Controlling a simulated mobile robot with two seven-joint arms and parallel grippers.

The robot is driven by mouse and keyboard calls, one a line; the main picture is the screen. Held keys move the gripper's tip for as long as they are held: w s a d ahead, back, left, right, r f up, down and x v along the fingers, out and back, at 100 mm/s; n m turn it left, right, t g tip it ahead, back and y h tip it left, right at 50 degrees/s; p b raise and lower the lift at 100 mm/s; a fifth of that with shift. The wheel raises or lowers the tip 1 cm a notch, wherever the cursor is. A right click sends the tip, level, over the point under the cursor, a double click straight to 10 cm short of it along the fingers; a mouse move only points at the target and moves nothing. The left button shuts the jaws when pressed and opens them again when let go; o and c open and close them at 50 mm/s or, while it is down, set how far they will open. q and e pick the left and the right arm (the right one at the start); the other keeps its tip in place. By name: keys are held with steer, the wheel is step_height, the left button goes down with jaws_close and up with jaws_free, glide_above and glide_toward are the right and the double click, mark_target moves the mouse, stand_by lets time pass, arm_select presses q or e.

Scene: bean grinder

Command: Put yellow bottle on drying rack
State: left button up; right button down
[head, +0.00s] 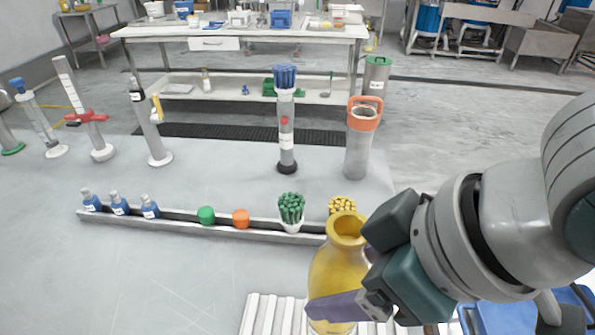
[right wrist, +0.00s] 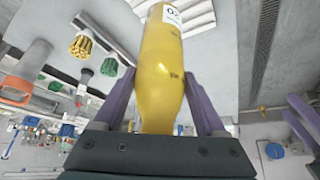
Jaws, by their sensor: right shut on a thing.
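The yellow bottle (head: 338,265) is held upright in my right gripper (head: 345,300), at the lower middle of the head view. In the right wrist view the bottle (right wrist: 162,70) sits between the two purple fingers of the right gripper (right wrist: 160,100), which are shut on it. Part of a ribbed white surface (right wrist: 198,14) shows beside the bottle in the right wrist view.
A long low holder (head: 180,224) crosses the table with small blue bottles (head: 118,203), a green cap (head: 206,215), an orange cap (head: 241,218) and green sticks (head: 291,207). Tall cylinders, one orange-topped (head: 360,140), stand behind it. The front left table is clear.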

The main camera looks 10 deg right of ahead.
step_height(320, 180, down, 8)
steer(key=shift+r+b, duration=0.25)
steer(key=shift+b, duration=0.4)
steer(key=shift+f, duration=0.4)
jaws_free()
